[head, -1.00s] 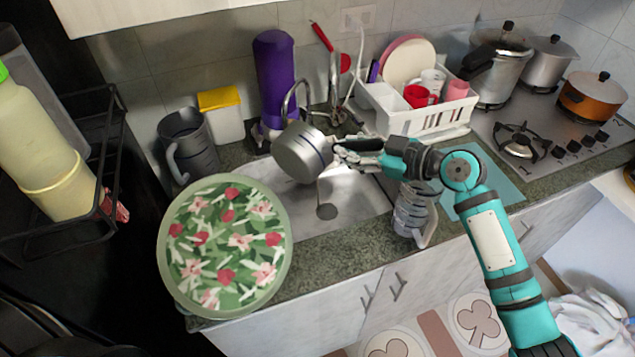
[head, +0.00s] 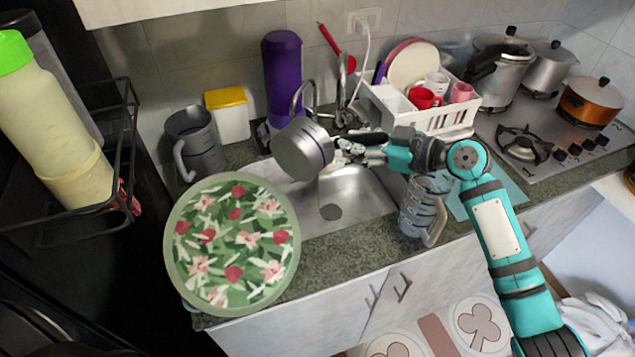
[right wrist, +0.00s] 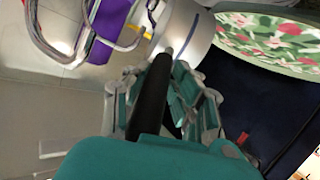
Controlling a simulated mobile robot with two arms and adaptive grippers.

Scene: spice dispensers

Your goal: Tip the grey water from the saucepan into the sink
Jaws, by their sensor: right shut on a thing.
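The saucepan (head: 302,150) is a small grey metal pan with a dark line around its side. It is tipped on its side above the left part of the steel sink (head: 362,192), apart from the basin. My right gripper (head: 345,152) is shut on its black handle, which shows between the fingers (right wrist: 163,85) in the right wrist view. The pan's body (right wrist: 182,30) also shows there. The pan's inside faces away, so any water left in it is hidden. My left gripper is out of view.
A floral round tray (head: 232,244) lies at the counter's front left. A grey jug (head: 195,145), a yellow-lidded container (head: 228,115) and a purple bottle (head: 283,75) stand behind. The tap (head: 298,98) rises close behind the pan. A clear jug (head: 420,205) stands right of the sink.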

